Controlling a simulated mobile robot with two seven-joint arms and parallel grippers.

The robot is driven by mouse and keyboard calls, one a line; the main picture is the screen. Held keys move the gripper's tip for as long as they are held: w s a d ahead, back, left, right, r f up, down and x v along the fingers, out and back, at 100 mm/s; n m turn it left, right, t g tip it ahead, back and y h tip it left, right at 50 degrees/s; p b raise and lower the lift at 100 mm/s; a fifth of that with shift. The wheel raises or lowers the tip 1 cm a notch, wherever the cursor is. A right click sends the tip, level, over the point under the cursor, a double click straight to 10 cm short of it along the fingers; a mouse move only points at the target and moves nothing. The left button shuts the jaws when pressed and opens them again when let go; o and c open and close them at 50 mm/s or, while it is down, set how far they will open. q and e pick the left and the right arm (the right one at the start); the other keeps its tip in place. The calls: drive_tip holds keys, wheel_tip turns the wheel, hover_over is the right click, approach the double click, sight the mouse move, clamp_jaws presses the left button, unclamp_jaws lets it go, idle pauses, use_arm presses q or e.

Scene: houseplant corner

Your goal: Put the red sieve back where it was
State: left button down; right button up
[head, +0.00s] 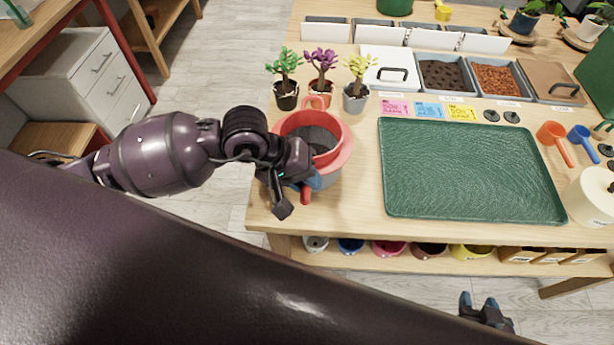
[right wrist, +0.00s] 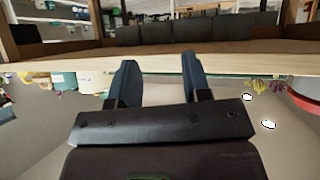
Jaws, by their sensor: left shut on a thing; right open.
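The red sieve (head: 340,132) is at the left front of the table, with dark mesh inside its round red rim. My right gripper (head: 478,298) is open and empty, low in front of the table. Its two fingers also show apart in the right wrist view (right wrist: 159,64), near the table edge.
A green tray (head: 470,170) lies empty at the table's middle. Three small potted plants (head: 322,75) stand just behind the sieve. Bins with dark soil (head: 455,76) and reddish grains (head: 497,80) are behind the tray.

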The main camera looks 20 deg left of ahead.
use_arm(q)
drive_tip(key=c, duration=1.2)
unclamp_jaws()
drive_tip(key=shift+o, duration=0.8)
drive_tip(key=shift+r+p, duration=0.4)
drive_tip(key=shift+r, duration=0.05)
drive_tip(key=v, duration=1.2)
drive_tip(key=shift+r, duration=0.25)
use_arm(e)
drive_tip(key=shift+s+d+f, duration=0.1)
drive_tip(key=shift+s, duration=0.35)
